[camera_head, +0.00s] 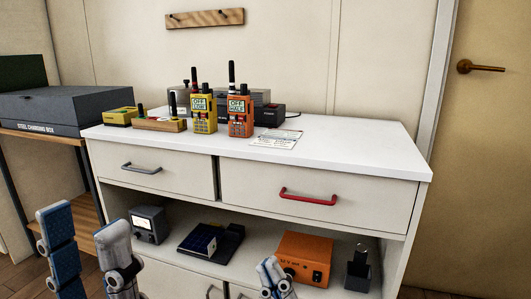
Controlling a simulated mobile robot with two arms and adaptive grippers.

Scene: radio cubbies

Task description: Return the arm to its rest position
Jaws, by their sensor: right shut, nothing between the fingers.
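My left gripper (84,230) is at the lower left, in front of the cabinet, with its two fingers spread apart and nothing between them. My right gripper (271,267) is at the bottom centre, its fingers together and empty, in front of the lower shelf. A yellow radio (203,112) and an orange radio (240,116) stand upright on the white cabinet top (340,140). Both radios show "OFF" on their screens. Neither gripper touches them. The rest of both arms is out of view.
The cabinet has a grey-handled drawer (150,178) and a red-handled drawer (305,205), both shut. Its open shelf holds a meter box (149,224), a dark tray (212,243), an orange box (304,257) and a black holder (358,272). A steel charging box (60,110) sits left.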

